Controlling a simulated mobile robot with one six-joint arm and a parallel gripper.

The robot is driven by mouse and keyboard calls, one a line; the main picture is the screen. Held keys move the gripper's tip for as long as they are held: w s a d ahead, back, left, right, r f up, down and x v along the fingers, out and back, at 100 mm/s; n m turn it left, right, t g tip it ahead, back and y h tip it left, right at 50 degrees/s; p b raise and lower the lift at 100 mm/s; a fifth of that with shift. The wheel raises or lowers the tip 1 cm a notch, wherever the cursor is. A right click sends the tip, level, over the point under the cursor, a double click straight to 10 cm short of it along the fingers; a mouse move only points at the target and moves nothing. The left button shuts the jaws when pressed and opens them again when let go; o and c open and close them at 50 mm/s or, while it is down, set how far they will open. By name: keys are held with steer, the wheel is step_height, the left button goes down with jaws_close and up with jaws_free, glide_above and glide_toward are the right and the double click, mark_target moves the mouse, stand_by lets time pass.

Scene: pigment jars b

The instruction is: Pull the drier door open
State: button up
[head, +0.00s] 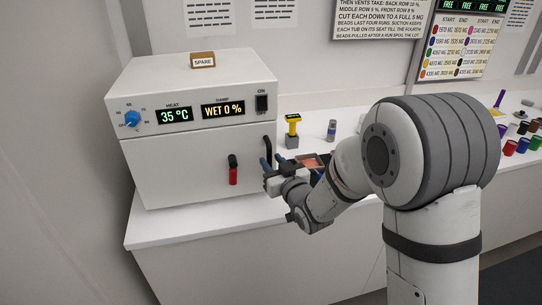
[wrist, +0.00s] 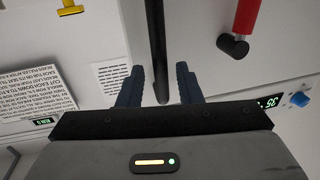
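The drier (head: 190,110) is a white box on the counter. Its front door (head: 180,165) looks closed. A black vertical bar handle (head: 268,143) is at the door's right side. A red-gripped lever (head: 233,170) on the door hangs down. My gripper (head: 267,164) is at the handle's lower part, with blue fingers. In the wrist view the open fingers (wrist: 160,85) stand either side of the black handle (wrist: 159,45), with a visible gap to each finger. The red lever (wrist: 245,18) shows beside them at the top right.
The drier's displays read 35 °C and WET 0 %. A spare tag (head: 203,60) sits on top. On the counter to the right are a yellow-topped tool (head: 293,125), a small grey jar (head: 331,130) and several coloured jars. My arm hides part of the counter.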

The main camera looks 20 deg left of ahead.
steer(key=shift+x, duration=1.2)
jaws_close()
